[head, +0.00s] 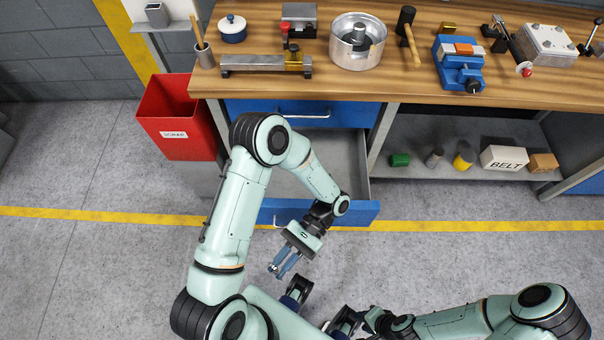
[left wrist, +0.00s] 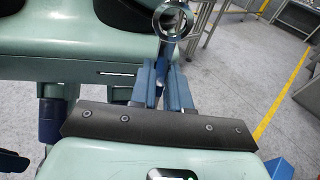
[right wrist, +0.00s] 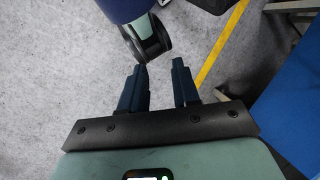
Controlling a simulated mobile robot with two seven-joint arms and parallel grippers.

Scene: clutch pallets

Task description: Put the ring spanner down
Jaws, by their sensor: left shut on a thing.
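The ring spanner (left wrist: 172,22) shows in the left wrist view as a shiny metal ring, standing out beyond the fingertips. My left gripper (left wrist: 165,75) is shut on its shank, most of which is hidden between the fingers. In the head view my left gripper (head: 283,264) hangs over the floor in front of the open drawer, clear of the bench; the spanner is too small to make out there. My right gripper (right wrist: 160,68) is open and empty above the grey floor in the right wrist view.
The bench top (head: 410,90) carries a pot (head: 357,56), a mallet (head: 407,30), a blue vise (head: 459,68) and other tools. A blue-fronted drawer (head: 350,212) stands open, partly behind my left arm. A red scrap bin (head: 178,120) stands left; a shelf (head: 430,168) holds several items.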

